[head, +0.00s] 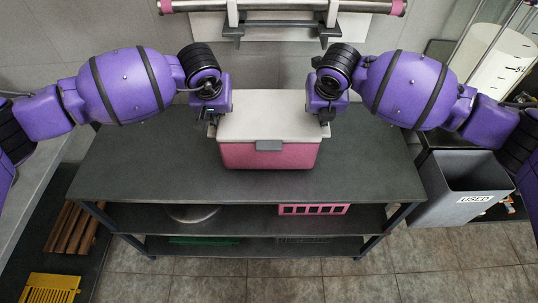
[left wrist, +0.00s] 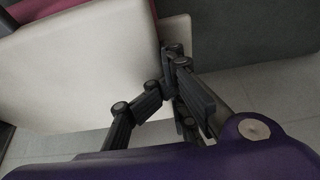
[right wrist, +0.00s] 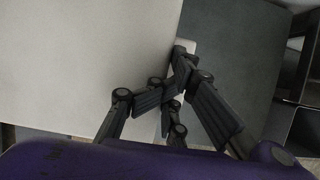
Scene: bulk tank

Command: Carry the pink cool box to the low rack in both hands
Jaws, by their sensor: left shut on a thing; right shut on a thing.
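The pink cool box (head: 268,155) with a white lid (head: 268,110) and a grey latch sits on, or just over, the dark top of a shelved bench (head: 150,165); I cannot tell if it touches. My left gripper (head: 212,122) is shut on its left side. My right gripper (head: 326,118) is shut on its right side. The lid fills much of the left wrist view (left wrist: 90,70) and the right wrist view (right wrist: 90,60). The fingers (left wrist: 172,85) and (right wrist: 172,85) meet at the box's side edges; the gripped parts are mostly hidden.
Lower shelves hold a pink crate (head: 313,210) and a metal bowl (head: 193,213). A grey bin marked USED (head: 460,195) stands right of the bench. A wooden slatted piece (head: 72,228) and a yellow crate (head: 50,288) lie at left. Tiled floor in front is clear.

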